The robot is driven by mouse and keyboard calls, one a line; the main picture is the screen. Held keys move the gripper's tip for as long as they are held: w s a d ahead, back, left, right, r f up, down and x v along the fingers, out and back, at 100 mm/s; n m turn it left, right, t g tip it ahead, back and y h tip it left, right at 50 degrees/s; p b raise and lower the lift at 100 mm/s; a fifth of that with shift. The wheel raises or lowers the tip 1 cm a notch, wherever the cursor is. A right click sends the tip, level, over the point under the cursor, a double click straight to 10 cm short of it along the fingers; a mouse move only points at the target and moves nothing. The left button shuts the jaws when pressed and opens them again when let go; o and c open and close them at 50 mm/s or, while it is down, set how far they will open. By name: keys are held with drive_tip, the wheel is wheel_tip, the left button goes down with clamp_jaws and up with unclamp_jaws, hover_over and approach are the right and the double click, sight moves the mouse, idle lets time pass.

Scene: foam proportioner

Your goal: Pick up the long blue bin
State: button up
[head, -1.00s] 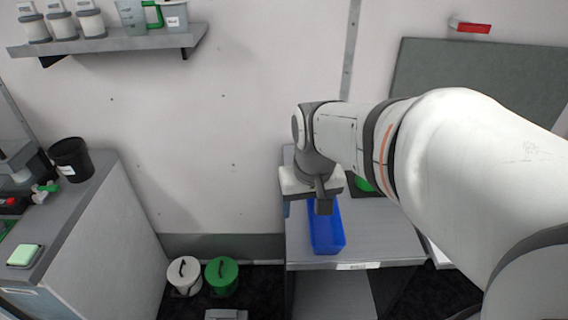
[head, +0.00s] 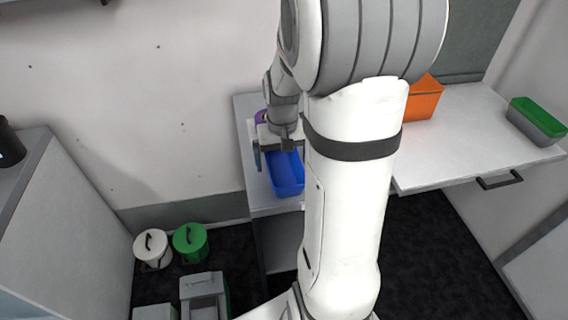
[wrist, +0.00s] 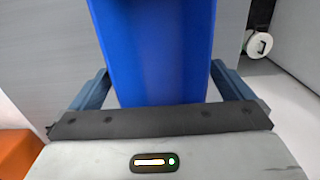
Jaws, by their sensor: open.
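The long blue bin (head: 286,174) lies on the grey bench top (head: 262,200), its near end close to the front edge. My gripper (head: 272,150) is over the far part of the bin, and my arm hides some of that area. In the wrist view the blue bin (wrist: 160,50) fills the middle. I cannot tell whether either finger touches the bin.
An orange bin (head: 424,100) stands on the bench to the right, partly behind my arm. A green and grey bin (head: 537,120) sits at its far right. White (head: 152,246) and green (head: 190,240) lidded buckets stand on the floor at left. A purple item (head: 260,117) is beside my gripper.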

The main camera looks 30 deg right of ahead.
drive_tip(key=shift+f, duration=0.5)
drive_tip(key=c, duration=1.1)
